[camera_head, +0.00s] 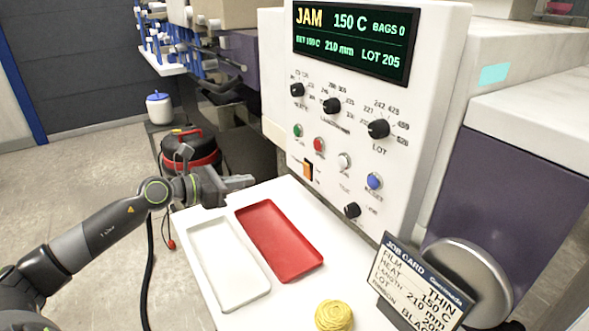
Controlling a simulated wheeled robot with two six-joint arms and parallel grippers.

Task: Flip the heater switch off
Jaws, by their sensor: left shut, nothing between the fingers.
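The heater switch is most likely the orange rocker switch (308,170) low on the left of the white control panel (425,95); its label is too small to read. The rocker looks lit or bright orange, with a dark surround. My left gripper (248,181) is shut and empty. It points right, toward the panel, and sits left of the rocker and a little lower in the picture, apart from it. It is above the far edge of the white shelf. My right gripper is not in view.
A white tray (209,228) and a red tray (262,209) lie on the shelf (290,310), with a yellow coil (333,316) in front. A job card (425,285) stands at right. Knobs and coloured buttons surround the rocker. The display (352,47) reads JAM, 150 C.

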